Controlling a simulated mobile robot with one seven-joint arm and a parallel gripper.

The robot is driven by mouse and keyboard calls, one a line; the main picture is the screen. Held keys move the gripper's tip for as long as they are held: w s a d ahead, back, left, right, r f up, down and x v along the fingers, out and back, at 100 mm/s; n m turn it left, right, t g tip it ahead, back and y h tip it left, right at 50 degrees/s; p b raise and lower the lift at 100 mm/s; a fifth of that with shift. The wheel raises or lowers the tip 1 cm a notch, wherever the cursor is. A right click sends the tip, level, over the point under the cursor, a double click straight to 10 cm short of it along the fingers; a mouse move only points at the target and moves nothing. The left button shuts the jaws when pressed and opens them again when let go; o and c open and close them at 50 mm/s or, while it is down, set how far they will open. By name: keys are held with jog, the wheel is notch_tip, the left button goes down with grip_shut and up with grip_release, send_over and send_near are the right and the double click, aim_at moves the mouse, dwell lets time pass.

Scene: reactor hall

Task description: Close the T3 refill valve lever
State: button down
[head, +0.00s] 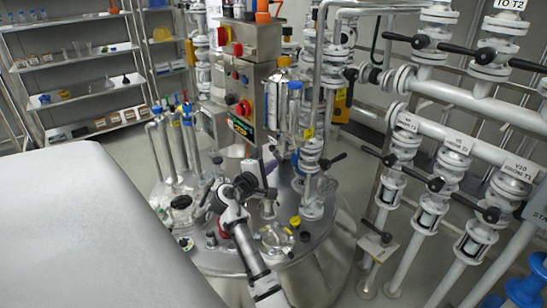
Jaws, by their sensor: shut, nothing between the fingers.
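My arm reaches up over the round steel vessel lid (215,262). My gripper (266,176) is at its far end, small and dark, shut and empty as far as I can see. A black valve lever (334,161) sticks out to the right of a white flanged pipe stack on the vessel, a short way right of my gripper and apart from it. I cannot read any T3 refill label, so I cannot tell which lever is the T3 one. Other black levers sit on the right-hand pipes, among them a lower one (376,231).
A control box (243,92) with coloured buttons stands behind the vessel. Steel shelves (85,93) stand at the back left. Pipes and fittings crowd the lid; grey floor shows left of it.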

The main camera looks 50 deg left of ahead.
jog(key=shift+w+r+n+p, duration=0.1)
jog(key=shift+r+n+p, duration=0.3)
